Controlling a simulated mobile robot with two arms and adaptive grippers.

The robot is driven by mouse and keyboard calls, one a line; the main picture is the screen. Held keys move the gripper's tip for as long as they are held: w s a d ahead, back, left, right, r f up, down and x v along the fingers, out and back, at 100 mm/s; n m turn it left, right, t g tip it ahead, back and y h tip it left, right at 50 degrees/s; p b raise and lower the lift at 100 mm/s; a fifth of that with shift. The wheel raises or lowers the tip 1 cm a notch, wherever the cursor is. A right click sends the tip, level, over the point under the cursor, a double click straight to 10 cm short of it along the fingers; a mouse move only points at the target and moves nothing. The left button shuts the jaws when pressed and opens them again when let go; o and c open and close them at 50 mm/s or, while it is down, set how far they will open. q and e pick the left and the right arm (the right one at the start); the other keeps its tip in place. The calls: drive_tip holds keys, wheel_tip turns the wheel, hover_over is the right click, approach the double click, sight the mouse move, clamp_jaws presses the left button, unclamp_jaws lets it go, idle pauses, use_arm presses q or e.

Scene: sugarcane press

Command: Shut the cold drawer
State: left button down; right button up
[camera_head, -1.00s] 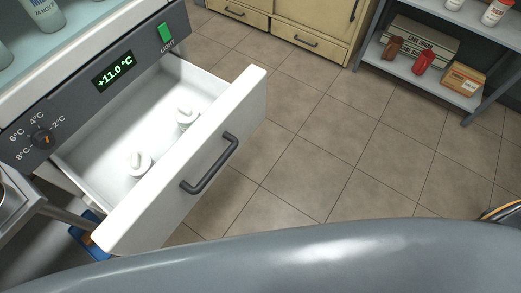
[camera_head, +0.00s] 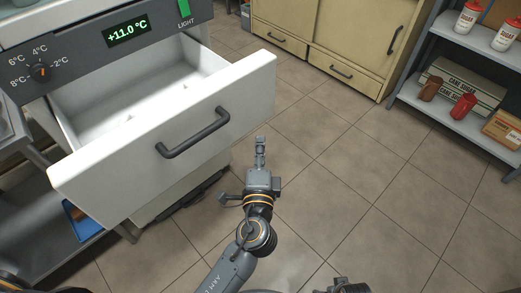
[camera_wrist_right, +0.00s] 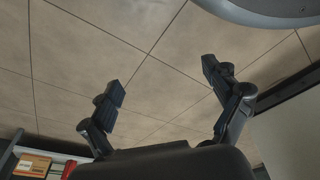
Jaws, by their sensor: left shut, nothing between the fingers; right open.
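The cold drawer (camera_head: 170,140) is white and stands pulled out below the control panel (camera_head: 110,45). Its dark bar handle (camera_head: 193,133) is on the front face. My left gripper (camera_head: 261,142) is shut and empty, to the right of the drawer front and apart from the handle. My right gripper (camera_wrist_right: 163,82) is open and empty in the right wrist view, with floor behind its fingers.
The panel display reads +11.0 °C, with a dial (camera_head: 40,72) at left and a green light switch (camera_head: 184,8). A metal shelf (camera_head: 455,118) with boxes and bottles stands at right. Beige cabinets (camera_head: 320,40) are at the back. Tiled floor (camera_head: 350,170) between is clear.

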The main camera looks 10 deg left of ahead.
use_arm(q)
approach(251, 108)
drive_tip(key=w+d, duration=0.3)
drive_tip(key=w+a, duration=0.2)
drive_tip(key=a, duration=0.1)
drive_tip(key=shift+w+p, duration=0.2)
drive_tip(key=shift+p, duration=0.2)
drive_tip(key=shift+w+a, duration=0.25)
use_arm(e)
drive_tip(key=shift+s+d+f, duration=0.1)
drive_tip(key=shift+s+f, duration=0.45)
drive_tip(key=shift+f, duration=0.2)
drive_tip(key=shift+s+d+f, duration=0.1)
drive_tip(key=shift+s+f, duration=0.4)
drive_tip(key=shift+f, duration=0.25)
